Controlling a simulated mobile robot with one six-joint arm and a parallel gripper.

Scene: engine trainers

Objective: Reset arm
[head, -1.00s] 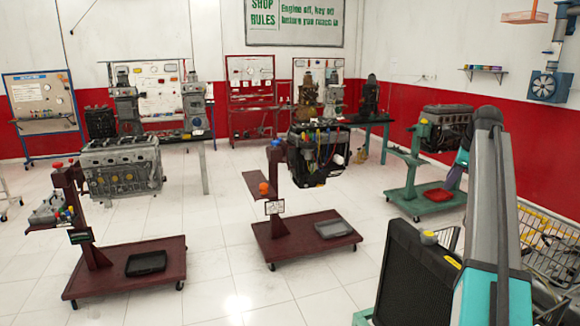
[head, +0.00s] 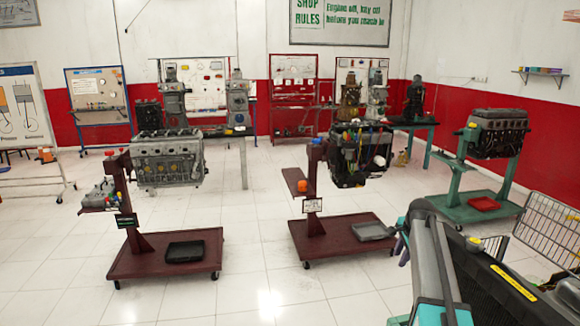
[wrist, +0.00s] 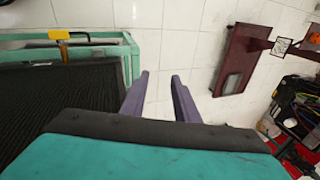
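My arm (head: 440,260) rises at the lower right of the head view, folded low, with a teal link at the bottom edge. My gripper (wrist: 160,82) shows in the wrist view as two purple fingers set apart with bare white floor between them. Nothing is held. In the head view the fingers are mostly hidden behind the arm.
A black radiator-like panel (head: 495,285) stands close by the arm, and a wire cart (head: 550,235) is behind it. Engine stands with maroon bases (head: 165,258) (head: 345,238) and a green one (head: 480,212) stand ahead. Tiled floor at front left is clear.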

